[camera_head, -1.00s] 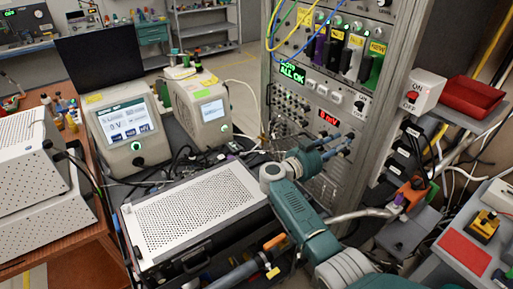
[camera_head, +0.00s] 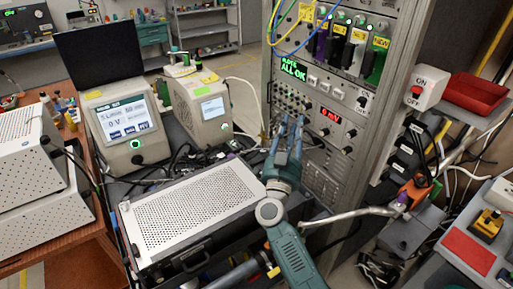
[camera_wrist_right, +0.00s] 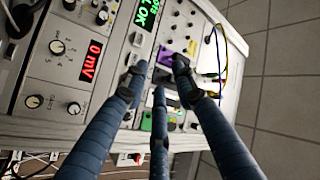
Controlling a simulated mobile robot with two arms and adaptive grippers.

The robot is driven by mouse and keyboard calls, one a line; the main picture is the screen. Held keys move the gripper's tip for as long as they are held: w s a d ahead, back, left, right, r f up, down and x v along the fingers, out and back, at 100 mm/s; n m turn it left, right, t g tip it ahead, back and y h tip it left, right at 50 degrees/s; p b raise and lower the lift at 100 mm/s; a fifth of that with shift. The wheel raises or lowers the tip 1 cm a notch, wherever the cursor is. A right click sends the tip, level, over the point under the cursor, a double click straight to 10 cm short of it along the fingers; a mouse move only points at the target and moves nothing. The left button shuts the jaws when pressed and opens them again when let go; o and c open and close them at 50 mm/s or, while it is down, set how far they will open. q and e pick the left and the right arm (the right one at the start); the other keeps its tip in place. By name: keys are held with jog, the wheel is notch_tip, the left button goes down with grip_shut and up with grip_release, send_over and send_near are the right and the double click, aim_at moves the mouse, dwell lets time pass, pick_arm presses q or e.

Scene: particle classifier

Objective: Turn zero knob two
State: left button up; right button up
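The rack's instrument panel holds a red "0 mV" display (camera_head: 332,115), which also shows in the right wrist view (camera_wrist_right: 91,60). Dark knobs sit beside it, such as one knob (camera_head: 352,133) to its lower right; another knob (camera_wrist_right: 57,47) shows by the display in the wrist view. Labels are too small to tell which is zero knob two. My right gripper (camera_head: 290,122) is in front of the panel, left of the red display, fingers pointing at the rack. In the wrist view, its fingers (camera_wrist_right: 158,75) are spread and empty. My left gripper is not in view.
A green "ALL OK" display (camera_head: 292,68) is above the gripper. Blue and yellow cables (camera_head: 273,35) hang on the upper rack. A perforated metal box (camera_head: 190,210) stands in front of the rack, with two screen instruments (camera_head: 125,120) behind it.

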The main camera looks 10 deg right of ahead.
jog(key=s+a+f+n+y, duration=0.1)
jog(key=s+a+n+y, duration=0.1)
jog(key=a+n+y, duration=0.2)
jog(key=s+a+f+n+t+y, duration=0.1)
jog(key=s+a+f+n+y, duration=0.1)
jog(key=a+n+y, duration=0.3)
jog(key=shift+a+n+y, duration=0.3)
jog(key=shift+a+y, duration=0.85)
jog(key=shift+y, duration=0.65)
